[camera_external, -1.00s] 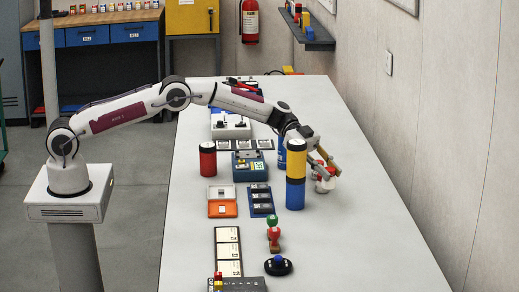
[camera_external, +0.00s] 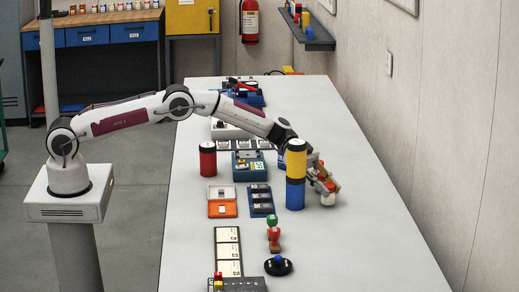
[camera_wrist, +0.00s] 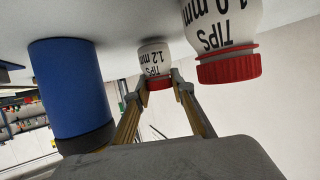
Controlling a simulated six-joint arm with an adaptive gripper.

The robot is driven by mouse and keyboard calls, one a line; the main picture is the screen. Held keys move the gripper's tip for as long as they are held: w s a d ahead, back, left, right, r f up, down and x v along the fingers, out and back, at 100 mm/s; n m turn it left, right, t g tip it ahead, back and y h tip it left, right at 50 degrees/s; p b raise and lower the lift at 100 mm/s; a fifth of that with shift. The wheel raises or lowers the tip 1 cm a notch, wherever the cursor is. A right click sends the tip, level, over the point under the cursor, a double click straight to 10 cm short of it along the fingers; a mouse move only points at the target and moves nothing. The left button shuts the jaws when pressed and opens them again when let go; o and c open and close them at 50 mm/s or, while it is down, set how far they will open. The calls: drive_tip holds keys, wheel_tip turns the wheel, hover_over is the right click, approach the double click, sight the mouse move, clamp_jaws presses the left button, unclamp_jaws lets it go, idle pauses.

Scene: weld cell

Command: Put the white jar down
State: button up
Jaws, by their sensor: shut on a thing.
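The white jar (camera_wrist: 153,58), marked TIPS 1.2 mm with a red lid, is between the fingertips of my gripper (camera_wrist: 161,80) in the wrist view, which shows things upside down. The gripper is shut on it near the lid. The jar's base is at or just above the table; I cannot tell whether it touches. In the external view my gripper (camera_external: 321,180) points down right of the blue-and-yellow stack, and the jar (camera_external: 328,199) shows white below it. A second white jar (camera_wrist: 222,30), marked TIPS 1.0 mm with a red lid, is close beside my gripper in the wrist view.
A blue cylinder with a yellow one above it (camera_external: 296,193) stands just left of my gripper, hiding part of it; the blue part also shows in the wrist view (camera_wrist: 68,85). A red can (camera_external: 208,160) stands further left. The table's right side (camera_external: 390,235) is clear.

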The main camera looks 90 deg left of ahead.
drive_tip(key=shift+f, duration=0.2)
drive_tip(key=shift+f, duration=0.15)
drive_tip(key=o, duration=1.1)
drive_tip(key=shift+o, duration=0.2)
drive_tip(key=shift+s+a+r, duration=0.25)
drive_tip(key=shift+a+r, duration=0.1)
drive_tip(key=shift+a, duration=0.1)
drive_tip(key=v, duration=1.1)
drive_tip(key=shift+d, duration=0.1)
drive_tip(key=shift+r, duration=0.1)
